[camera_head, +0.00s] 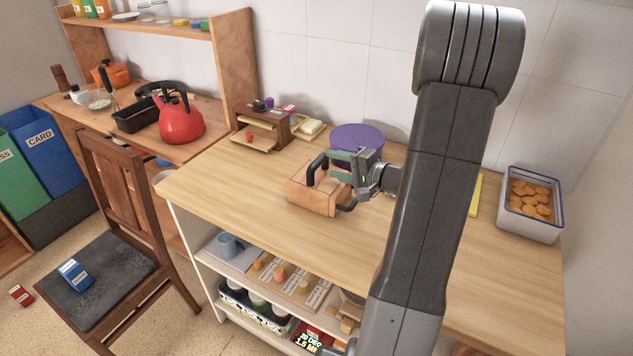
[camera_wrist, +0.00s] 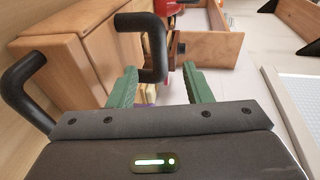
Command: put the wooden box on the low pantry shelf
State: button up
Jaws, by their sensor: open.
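The wooden box (camera_head: 312,197) is a light brown block with black bar handles, standing on the wooden counter (camera_head: 225,195). It also shows at the left of the wrist view (camera_wrist: 62,65). My gripper (camera_head: 338,166) is at the box's upper right side, with green fingers apart. In the wrist view, one black handle (camera_wrist: 154,48) reaches between the open fingers (camera_wrist: 160,80), nearer the left one; contact is not clear. Shelves (camera_head: 222,262) sit under the counter, partly hidden by my arm; I cannot tell which is the low pantry shelf.
A purple round container (camera_head: 357,141) stands close behind my gripper. A small wooden dresser (camera_head: 262,131) is at the back. A tub of biscuits (camera_head: 531,204) stands at the right. Under the counter are a blue mug (camera_head: 228,244) and jars. A chair (camera_head: 118,220) stands left.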

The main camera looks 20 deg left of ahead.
aim_at(323, 161)
jog(key=shift+p+x, duration=0.55)
jog(key=shift+x, duration=1.4)
jog(key=shift+w, duration=0.1)
grip_shut()
